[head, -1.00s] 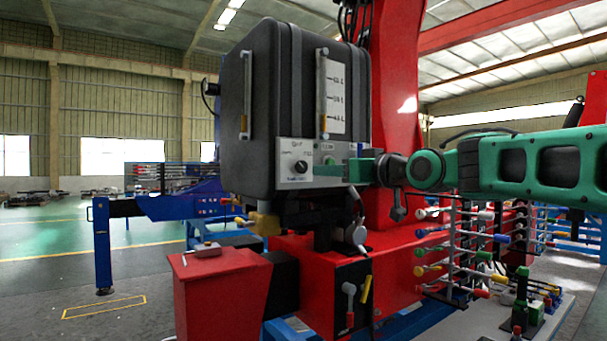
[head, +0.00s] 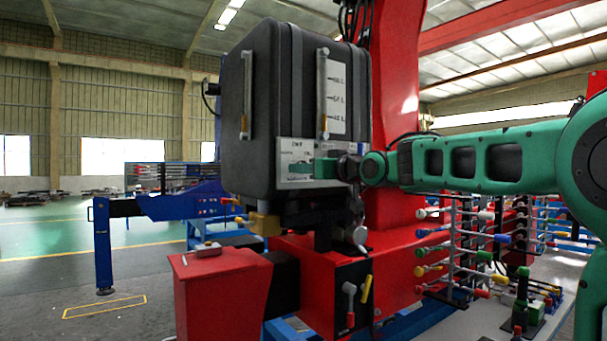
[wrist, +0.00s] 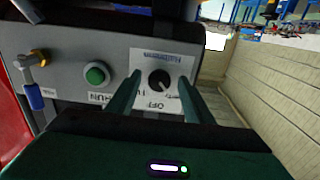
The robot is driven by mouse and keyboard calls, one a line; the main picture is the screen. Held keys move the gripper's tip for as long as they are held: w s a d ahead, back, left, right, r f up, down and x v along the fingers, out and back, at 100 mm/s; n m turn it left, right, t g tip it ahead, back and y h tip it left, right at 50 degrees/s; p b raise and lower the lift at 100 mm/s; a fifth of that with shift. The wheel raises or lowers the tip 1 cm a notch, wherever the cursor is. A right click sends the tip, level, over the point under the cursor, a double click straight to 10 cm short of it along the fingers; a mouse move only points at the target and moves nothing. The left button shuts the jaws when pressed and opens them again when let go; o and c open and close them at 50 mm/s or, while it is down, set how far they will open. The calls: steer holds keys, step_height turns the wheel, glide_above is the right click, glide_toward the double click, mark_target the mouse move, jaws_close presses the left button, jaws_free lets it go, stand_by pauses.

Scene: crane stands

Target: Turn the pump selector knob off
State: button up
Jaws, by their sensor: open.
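The pump selector knob (wrist: 159,79) is a black round knob on a white label plate (wrist: 143,58), with OFF lettering on the plate. In the wrist view my gripper (wrist: 157,88) is open, with one green finger on each side of the knob. I cannot tell whether either finger touches it. In the head view the label plate (head: 296,152) is on the lower front of the black tank (head: 285,100). My gripper (head: 322,168) is in front of the plate there and hides the knob.
A green push button (wrist: 95,75) marked RUN is left of the knob in the wrist view, with a brass and blue valve (wrist: 32,75) further left. A rack of coloured levers (head: 455,245) stands below my arm in the head view.

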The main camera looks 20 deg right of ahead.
steer(key=shift+c, duration=0.2)
steer(key=c, duration=1)
steer(key=shift+a+f+m, duration=0.1)
steer(key=shift+m, duration=4.2)
steer(key=o, duration=1)
steer(key=shift+o, duration=0.2)
